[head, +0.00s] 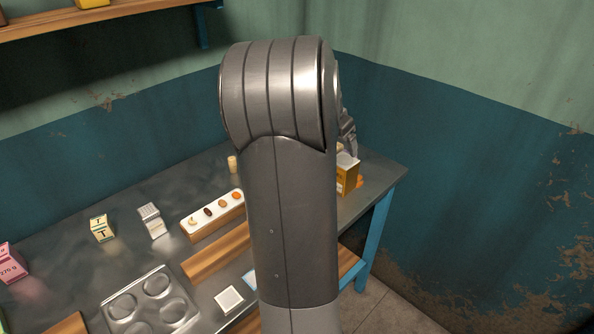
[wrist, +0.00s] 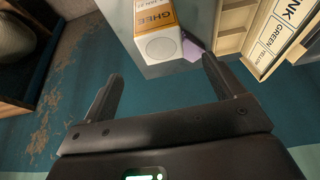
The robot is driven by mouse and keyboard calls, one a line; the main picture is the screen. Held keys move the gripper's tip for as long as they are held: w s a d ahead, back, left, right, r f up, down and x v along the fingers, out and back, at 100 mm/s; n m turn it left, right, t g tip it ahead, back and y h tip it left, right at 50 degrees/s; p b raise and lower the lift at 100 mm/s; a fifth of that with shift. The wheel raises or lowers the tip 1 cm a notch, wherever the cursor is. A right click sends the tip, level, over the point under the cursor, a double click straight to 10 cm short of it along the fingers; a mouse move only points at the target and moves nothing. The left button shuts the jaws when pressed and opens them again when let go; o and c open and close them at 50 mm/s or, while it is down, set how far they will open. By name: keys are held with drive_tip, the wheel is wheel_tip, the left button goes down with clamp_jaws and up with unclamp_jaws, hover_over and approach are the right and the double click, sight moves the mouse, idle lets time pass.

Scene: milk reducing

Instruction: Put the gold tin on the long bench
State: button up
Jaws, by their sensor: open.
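The gold tin (head: 348,178) stands at the right end of a long grey-topped bench (head: 75,270) with blue legs, partly hidden behind my arm. In the wrist view the tin (wrist: 155,14) shows a GHEE label and a white face with a round lid. My gripper (wrist: 161,75) is open and empty, with its fingers spread toward the tin and a gap between them and it. In the head view only a small part of my gripper (head: 348,135) shows, just above the tin.
A small orange thing (head: 361,181) lies beside the tin. A labelled wooden rack (wrist: 262,42) and a lavender item (wrist: 193,50) are near it in the wrist view. Small boxes (head: 102,228), a white-topped block (head: 212,212) and a metal tray (head: 118,306) occupy the bench further left. Walls stand close behind.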

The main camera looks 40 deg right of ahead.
drive_tip(key=w+a+r+n+t+y, duration=0.1)
drive_tip(key=a+r+n+t, duration=0.3)
drive_tip(key=a, duration=1)
drive_tip(key=a+r+n+y, duration=0.25)
drive_tip(key=a+n, duration=0.25)
drive_tip(key=a, duration=0.9)
drive_tip(key=s+a+n, duration=0.4)
drive_tip(key=s+a, duration=0.1)
drive_tip(key=a, duration=0.4)
drive_tip(key=s+a+n+t, duration=0.1)
drive_tip(key=s+a+n, duration=0.4)
drive_tip(key=a, duration=0.4)
drive_tip(key=shift+s+a+f+t+y, duration=0.2)
drive_tip(key=shift+s+f+t+y, duration=0.1)
drive_tip(key=shift+s+f+y, duration=0.2)
